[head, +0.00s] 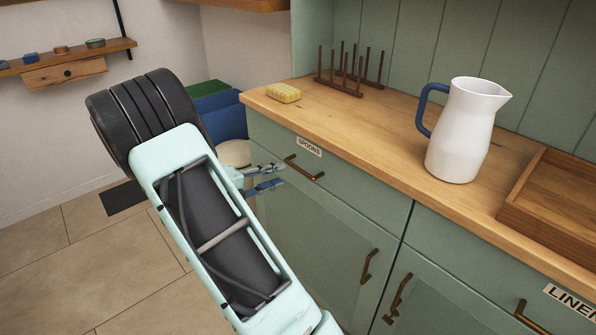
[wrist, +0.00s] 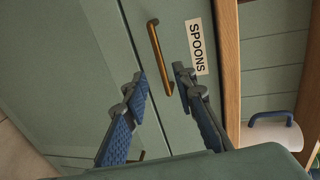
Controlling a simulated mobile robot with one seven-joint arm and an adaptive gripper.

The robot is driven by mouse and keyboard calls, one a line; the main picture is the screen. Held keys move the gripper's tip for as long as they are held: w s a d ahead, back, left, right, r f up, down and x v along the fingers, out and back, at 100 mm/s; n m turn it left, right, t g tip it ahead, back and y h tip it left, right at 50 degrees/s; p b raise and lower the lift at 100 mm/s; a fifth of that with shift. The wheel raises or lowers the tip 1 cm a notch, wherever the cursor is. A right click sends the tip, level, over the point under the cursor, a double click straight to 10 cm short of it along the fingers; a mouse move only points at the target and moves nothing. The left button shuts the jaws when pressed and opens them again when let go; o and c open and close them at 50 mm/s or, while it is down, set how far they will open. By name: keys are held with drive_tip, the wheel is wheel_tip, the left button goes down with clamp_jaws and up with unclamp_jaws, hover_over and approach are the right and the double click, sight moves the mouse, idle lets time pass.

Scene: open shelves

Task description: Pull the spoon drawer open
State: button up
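The spoon drawer (head: 345,192) is a green front under the wooden counter, flush and closed, with a SPOONS label (head: 309,147). Its bronze bar handle (head: 304,168) is on the front, below the label. My gripper (head: 275,177) is just left of the handle in the head view, partly hidden by my arm. In the wrist view my gripper (wrist: 160,80) is open, with its two blue-padded fingers apart. The drawer handle (wrist: 158,52) lies ahead, and its near end shows between the fingertips. The fingers do not grip it.
Cupboard doors with handles (head: 368,266) are below. A LINEN drawer (head: 480,262) is at right. On the counter stand a white pitcher (head: 461,140), a wooden tray (head: 520,195), a peg rack (head: 340,83) and a yellow sponge (head: 284,92). Blue and green bins (head: 222,118) stand behind my arm.

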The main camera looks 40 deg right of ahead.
sight(297, 169)
drive_tip(key=b+x, duration=0.2)
drive_tip(key=x, duration=0.6)
drive_tip(key=shift+d+f, duration=0.1)
drive_tip(key=shift+d, duration=0.3)
drive_tip(key=shift+c, duration=0.5)
clamp_jaws()
